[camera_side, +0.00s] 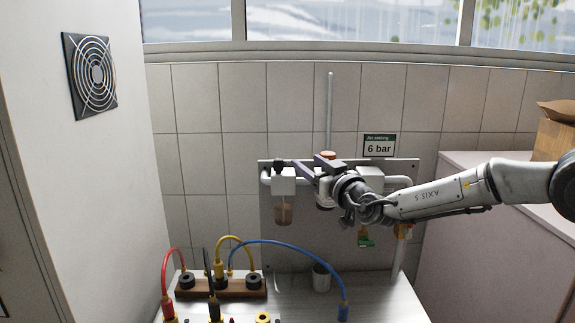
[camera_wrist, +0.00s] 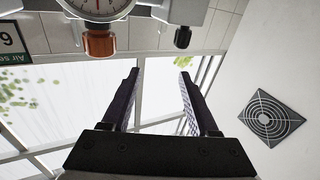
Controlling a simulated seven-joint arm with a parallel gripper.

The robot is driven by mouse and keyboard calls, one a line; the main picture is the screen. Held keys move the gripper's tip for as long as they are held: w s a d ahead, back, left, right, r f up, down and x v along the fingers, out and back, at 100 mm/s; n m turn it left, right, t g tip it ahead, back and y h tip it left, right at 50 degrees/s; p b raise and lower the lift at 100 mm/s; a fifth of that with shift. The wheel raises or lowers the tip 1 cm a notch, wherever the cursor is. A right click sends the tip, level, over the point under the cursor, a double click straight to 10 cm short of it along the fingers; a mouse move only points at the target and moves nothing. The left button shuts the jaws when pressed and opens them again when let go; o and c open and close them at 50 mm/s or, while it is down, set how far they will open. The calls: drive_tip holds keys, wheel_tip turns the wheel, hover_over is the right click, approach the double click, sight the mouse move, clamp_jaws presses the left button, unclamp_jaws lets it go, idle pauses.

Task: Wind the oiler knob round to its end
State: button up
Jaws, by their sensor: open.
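The oiler is the white unit (camera_side: 283,174) with an amber bowl (camera_side: 283,214) at the left end of the wall-mounted air unit. Its small black knob (camera_side: 279,162) is on top. In the wrist view, which is upside down, the black knob (camera_wrist: 182,37) shows at the top, below its grey body. My gripper (camera_side: 306,162) is to the right of this knob in the side view, in front of the air unit. In the wrist view my gripper (camera_wrist: 157,76) is open, with nothing between the fingers. The knob appears outside the gap, apart from the fingertips.
An orange-red knob (camera_wrist: 99,43) and a round gauge (camera_wrist: 98,6) belong to the middle unit, near my fingers. A "6 bar" sign (camera_side: 379,146) hangs above right. Colored cables (camera_side: 275,243) and a cup (camera_side: 321,276) are on the bench below. A cabinet (camera_side: 75,200) stands left.

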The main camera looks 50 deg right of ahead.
drive_tip(key=m+h, duration=0.1)
drive_tip(key=h, duration=0.1)
drive_tip(key=m+g+h, duration=0.1)
drive_tip(key=m+g, duration=0.1)
approach(278, 163)
drive_tip(key=x, duration=1.4)
drive_tip(key=shift+d+r, duration=0.1)
drive_tip(key=shift+d, duration=0.1)
clamp_jaws()
